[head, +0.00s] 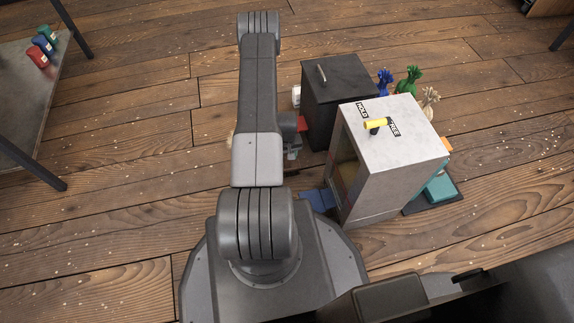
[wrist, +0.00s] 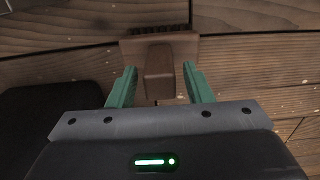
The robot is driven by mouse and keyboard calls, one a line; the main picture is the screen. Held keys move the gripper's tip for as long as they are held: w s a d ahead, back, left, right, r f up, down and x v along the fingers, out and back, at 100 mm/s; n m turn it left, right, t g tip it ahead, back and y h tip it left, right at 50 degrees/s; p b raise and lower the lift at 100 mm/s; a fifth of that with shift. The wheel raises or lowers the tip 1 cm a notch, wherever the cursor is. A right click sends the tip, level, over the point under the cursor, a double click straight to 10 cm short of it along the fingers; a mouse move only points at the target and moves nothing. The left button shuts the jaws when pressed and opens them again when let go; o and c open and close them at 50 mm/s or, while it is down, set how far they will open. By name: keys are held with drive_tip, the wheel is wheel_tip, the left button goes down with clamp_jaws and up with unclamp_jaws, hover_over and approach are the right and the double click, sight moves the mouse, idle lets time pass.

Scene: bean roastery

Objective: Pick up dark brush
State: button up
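In the wrist view a brush (wrist: 160,50) with a brown wooden body and dark bristles along its far edge lies on the wooden floor. Its handle (wrist: 159,75) points toward me. My gripper (wrist: 160,84) is open, with one green finger on each side of the handle. A gap shows between each finger and the handle. In the head view my arm hides most of the gripper, and I cannot make out the brush there for certain.
A grey cabinet (head: 390,180) with a yellow-and-black lever (head: 376,125) stands right of my arm, beside a black box (head: 340,85). Blue, green (head: 408,80) and beige bags stand behind. A table (head: 35,100) with small bags is at left. Floor left of my arm is clear.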

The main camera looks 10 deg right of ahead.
clamp_jaws()
